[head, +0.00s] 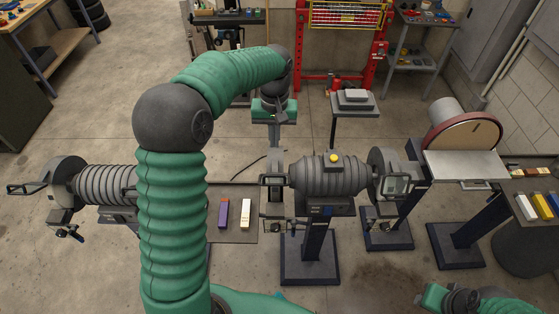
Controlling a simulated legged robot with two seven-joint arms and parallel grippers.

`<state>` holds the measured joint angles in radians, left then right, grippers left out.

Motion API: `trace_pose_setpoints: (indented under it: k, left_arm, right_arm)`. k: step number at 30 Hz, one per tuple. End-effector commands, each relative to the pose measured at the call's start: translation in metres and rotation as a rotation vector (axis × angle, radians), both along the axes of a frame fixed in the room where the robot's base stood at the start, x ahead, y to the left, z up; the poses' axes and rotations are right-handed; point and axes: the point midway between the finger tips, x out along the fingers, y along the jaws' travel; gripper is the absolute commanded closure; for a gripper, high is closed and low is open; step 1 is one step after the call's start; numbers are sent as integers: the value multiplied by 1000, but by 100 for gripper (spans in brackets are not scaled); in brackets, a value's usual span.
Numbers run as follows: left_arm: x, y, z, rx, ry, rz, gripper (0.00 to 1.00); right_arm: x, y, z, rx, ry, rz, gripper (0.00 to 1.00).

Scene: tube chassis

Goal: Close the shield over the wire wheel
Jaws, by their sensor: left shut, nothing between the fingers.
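A grey bench grinder (330,176) with a yellow button on top stands on a dark pedestal at the middle. Its right end has a round guard and a framed clear shield (396,185). Its left end (273,182) carries a narrower fitting. I cannot tell which end bears the wire wheel. My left gripper (274,143) is shut and empty, pointing down just behind and above the left end; contact is not clear. My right gripper (428,298) is partly in view at the bottom right; its fingers are not clear.
Another grinder (105,185) stands at the left, partly behind my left arm. A disc sander (460,135) with a flat table stands at the right. A small stand (353,102) is behind.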

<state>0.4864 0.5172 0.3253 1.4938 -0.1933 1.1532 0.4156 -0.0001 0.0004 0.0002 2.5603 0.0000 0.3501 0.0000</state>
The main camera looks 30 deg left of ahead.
Motion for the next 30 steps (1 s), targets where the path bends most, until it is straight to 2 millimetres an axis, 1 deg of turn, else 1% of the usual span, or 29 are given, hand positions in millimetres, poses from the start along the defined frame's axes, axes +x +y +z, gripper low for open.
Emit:
trace_pose_setpoints:
  k: [1,8,9,12,18,27,30]
  left_arm:
    - [-1,-1,-8,-3,5,-1,100]
    - [-1,0,-58,-4,5,-3,100]
    - [-6,-2,-62,-2,3,-3,100]
    - [-17,-8,-74,-2,3,-2,100]
    - [-25,-13,-87,1,-1,-2,100]
    - [-24,-13,-89,1,-2,-3,100]
    - [-23,-14,-90,7,-11,-3,100]
  right_arm:
    - [0,0,8,0,0,0,64]
    - [0,0,25,0,-1,0,64]
    - [0,0,30,0,-1,0,64]
    - [0,0,37,0,-1,0,64]
    - [0,0,41,0,-1,0,64]
    - [0,0,40,0,-1,0,64]
    - [0,0,37,0,-1,0,64]
